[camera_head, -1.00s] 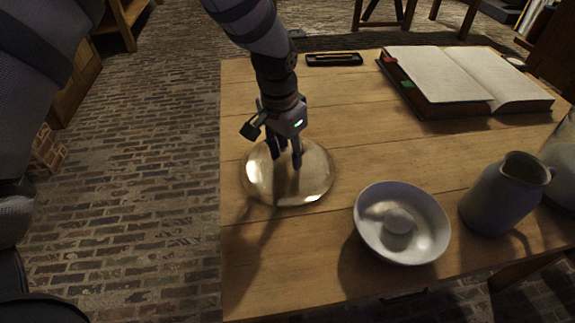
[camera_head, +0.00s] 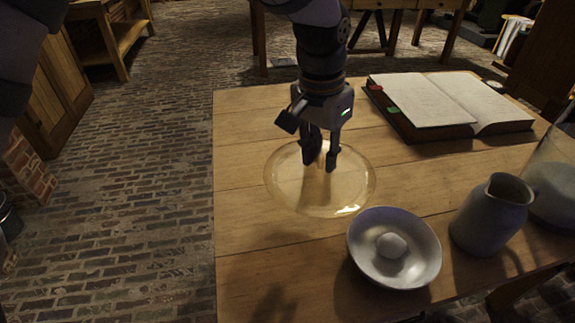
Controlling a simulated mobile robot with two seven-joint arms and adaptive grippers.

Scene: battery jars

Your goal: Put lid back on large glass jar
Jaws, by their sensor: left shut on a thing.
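A clear round glass lid (camera_head: 345,196) shows over the left part of the wooden table. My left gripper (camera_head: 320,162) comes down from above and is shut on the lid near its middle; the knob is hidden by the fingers. The lid appears raised a little above the tabletop, roughly level. A large glass jar (camera_head: 555,185) with pale contents stands at the right edge of the view, partly cut off; its mouth cannot be made out clearly. My right gripper is not in view.
A white bowl (camera_head: 370,268) with a pale round thing (camera_head: 391,245) in it stands in front of the lid. A grey pitcher (camera_head: 480,228) stands between the bowl and jar. An open book (camera_head: 430,100) lies at the back. The table's (camera_head: 240,245) left part is clear.

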